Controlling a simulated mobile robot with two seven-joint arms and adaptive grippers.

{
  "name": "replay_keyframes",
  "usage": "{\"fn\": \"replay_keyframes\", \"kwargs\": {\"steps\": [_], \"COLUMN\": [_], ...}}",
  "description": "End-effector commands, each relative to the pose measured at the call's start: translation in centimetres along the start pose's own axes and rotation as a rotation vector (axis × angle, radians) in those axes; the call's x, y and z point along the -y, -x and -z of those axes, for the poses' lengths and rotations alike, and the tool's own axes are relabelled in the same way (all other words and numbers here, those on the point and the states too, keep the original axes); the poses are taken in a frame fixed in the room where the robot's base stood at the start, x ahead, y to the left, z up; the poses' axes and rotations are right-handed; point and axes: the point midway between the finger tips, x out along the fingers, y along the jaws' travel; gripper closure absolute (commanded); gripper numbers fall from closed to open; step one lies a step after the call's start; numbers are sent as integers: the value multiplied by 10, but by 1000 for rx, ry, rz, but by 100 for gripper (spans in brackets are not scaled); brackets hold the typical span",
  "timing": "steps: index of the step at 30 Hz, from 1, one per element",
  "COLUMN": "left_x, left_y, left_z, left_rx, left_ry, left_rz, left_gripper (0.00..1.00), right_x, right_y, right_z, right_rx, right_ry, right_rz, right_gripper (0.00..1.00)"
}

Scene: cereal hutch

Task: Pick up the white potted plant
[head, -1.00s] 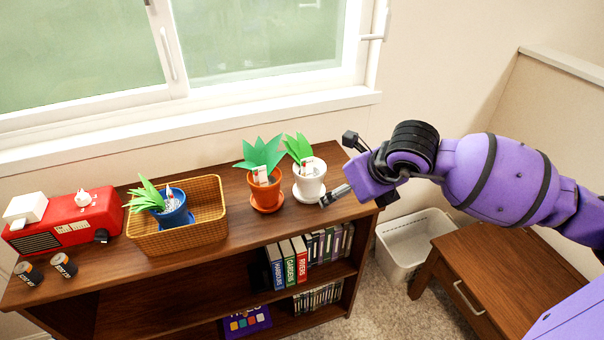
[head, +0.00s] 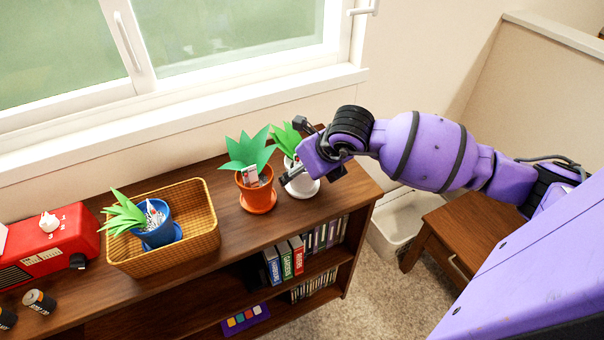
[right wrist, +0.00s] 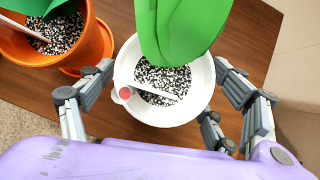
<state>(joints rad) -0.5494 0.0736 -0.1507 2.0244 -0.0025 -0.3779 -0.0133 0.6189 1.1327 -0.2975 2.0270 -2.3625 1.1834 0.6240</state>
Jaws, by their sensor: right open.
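The white potted plant (head: 305,186) stands on its saucer on the shelf top, partly hidden behind my right gripper (head: 290,158) in the head view. In the right wrist view, its white pot (right wrist: 203,103) holds speckled soil, a white tag with a red spot and green leaves. My right gripper (right wrist: 160,112) is open, with its fingers on both sides of the white pot. I cannot tell whether they touch it. My left gripper is not in view.
An orange potted plant (head: 257,197) stands close on the left, also seen in the right wrist view (right wrist: 93,42). A wicker basket (head: 205,239) holds a blue potted plant (head: 156,227). A red radio (head: 50,246) and batteries (head: 40,300) are further left. A white bin (head: 392,237) is below.

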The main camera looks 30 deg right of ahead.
Motion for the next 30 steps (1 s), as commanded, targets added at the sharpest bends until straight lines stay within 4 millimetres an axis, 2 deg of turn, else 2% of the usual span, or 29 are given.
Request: {"fn": "replay_keyframes", "kwargs": {"steps": [4, 11, 25, 30], "left_x": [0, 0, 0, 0], "left_y": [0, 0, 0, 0], "left_z": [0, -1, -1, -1], "left_rx": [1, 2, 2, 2], "left_ry": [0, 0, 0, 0], "left_rz": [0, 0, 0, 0], "left_gripper": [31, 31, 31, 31], "right_x": [0, 1, 1, 1], "right_y": [-14, -15, -15, -14], "right_z": [0, 0, 0, -1], "right_rx": [0, 0, -1, 2], "right_ry": [-1, 0, 0, 1], "right_rz": [1, 1, 1, 2], "right_gripper": [18, 18, 78, 79]}}
